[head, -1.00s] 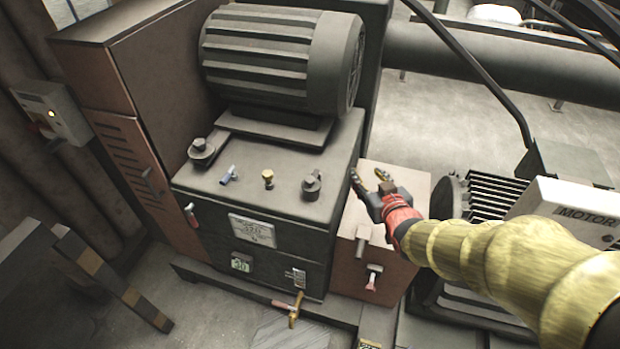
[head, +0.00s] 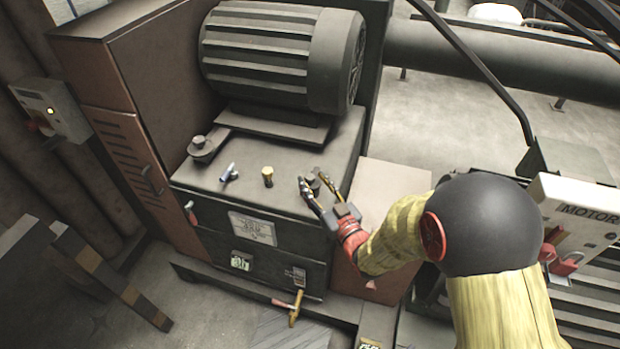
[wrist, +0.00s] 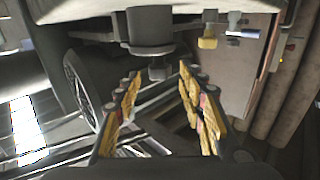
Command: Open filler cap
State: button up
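Two dark round caps stand on top of the dark machine box (head: 220,190); the frames do not mark which is the filler cap. The left cap (head: 202,149) stands clear at the back left. The right cap (head: 314,184) is partly hidden by my gripper (head: 320,182), whose open fingers spread around or just above it. In the wrist view the dark cap (wrist: 150,27) with a short stub shows just beyond my fingertips (wrist: 160,76), roughly between them. I cannot tell whether a finger touches it. Nothing is held.
A brass knob (head: 267,176) and a blue-handled valve (head: 229,172) stand left of my fingers. A large ribbed motor (head: 270,55) sits behind. A brown box (head: 390,195) adjoins on the right, below my arm. A box marked MOTOR (head: 580,210) is farther right.

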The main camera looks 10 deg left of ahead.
jog(key=shift+x, duration=1.5)
jog(key=shift+c, duration=0.8)
grip_shut()
